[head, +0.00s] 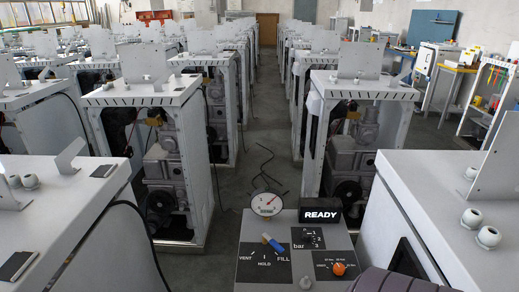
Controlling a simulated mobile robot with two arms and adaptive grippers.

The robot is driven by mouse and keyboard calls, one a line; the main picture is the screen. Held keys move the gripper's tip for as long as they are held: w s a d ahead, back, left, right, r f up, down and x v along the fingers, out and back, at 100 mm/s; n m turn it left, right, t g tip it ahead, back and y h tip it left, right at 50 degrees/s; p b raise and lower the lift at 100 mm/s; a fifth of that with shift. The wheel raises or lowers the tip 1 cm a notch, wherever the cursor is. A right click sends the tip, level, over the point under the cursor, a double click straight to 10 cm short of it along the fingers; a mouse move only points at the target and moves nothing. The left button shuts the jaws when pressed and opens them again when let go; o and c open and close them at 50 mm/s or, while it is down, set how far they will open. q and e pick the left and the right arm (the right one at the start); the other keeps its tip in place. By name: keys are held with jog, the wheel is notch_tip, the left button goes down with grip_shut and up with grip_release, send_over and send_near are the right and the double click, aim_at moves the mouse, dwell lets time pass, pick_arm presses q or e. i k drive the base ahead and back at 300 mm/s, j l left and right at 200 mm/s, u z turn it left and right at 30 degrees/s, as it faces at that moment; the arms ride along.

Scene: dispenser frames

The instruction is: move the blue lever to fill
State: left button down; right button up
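The control panel (250,224) stands low in the middle of the head view. The blue lever (275,245) is on its left side, over a black plate (248,276) marked VENT, HOLD and FILL. The lever lies at a slant, from upper left to lower right, with a pale tan end at the upper left. FILL is printed below its lower right end. I cannot tell which mark it is set to. No gripper fingers show; a dark ridged shape at the bottom right may be part of my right arm.
A round gauge (266,204) and a black READY display (321,215) stand at the panel's back. A black selector knob (308,236) marked bar and an orange knob (339,268) share the panel.

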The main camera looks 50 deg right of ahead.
aim_at(265, 238)
jog(key=z, duration=1.65)
